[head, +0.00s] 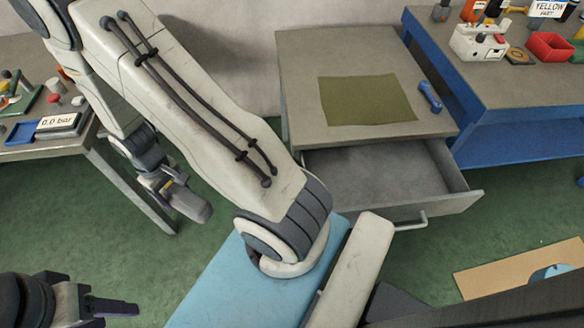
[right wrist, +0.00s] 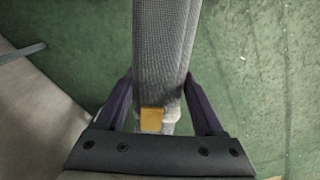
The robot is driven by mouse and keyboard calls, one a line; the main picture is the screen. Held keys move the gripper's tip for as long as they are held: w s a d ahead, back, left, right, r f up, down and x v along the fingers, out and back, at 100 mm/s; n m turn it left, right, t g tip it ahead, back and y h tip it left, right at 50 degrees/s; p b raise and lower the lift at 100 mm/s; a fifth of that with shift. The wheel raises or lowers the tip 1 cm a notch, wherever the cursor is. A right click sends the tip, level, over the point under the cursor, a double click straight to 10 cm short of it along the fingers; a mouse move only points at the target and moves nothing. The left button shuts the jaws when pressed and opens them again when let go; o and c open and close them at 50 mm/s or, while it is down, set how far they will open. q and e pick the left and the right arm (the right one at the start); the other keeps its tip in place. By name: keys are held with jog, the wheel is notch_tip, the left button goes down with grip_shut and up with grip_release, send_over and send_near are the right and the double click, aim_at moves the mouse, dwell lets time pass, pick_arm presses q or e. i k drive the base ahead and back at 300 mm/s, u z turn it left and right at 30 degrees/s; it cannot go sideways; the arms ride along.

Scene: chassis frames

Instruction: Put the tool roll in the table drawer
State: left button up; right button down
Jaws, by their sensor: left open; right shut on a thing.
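The tool roll (head: 190,202) is a grey cloth bundle. My right gripper (head: 163,182) is shut on it and holds it over the floor, left of the table. In the right wrist view the woven grey roll (right wrist: 163,60), with a yellow tag, sits between the purple fingers (right wrist: 160,108). The table drawer (head: 385,178) is pulled out, and its visible inside is empty. The roll is well left of the drawer and apart from it. My left gripper (head: 112,307) is open at the bottom left, partly cut off, with nothing seen in it.
The table top (head: 305,75) bears an olive mat (head: 365,100) and a blue tool (head: 430,96). A blue bench (head: 500,85) with bins stands right. A grey bench (head: 70,145) with a gauge (head: 58,123) stands left. A tan board (head: 495,275) lies lower right.

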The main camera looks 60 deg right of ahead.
aim_at(363, 187)
jog(key=u, duration=0.4)
jog(key=k, duration=0.65)
jog(key=z, duration=1.1)
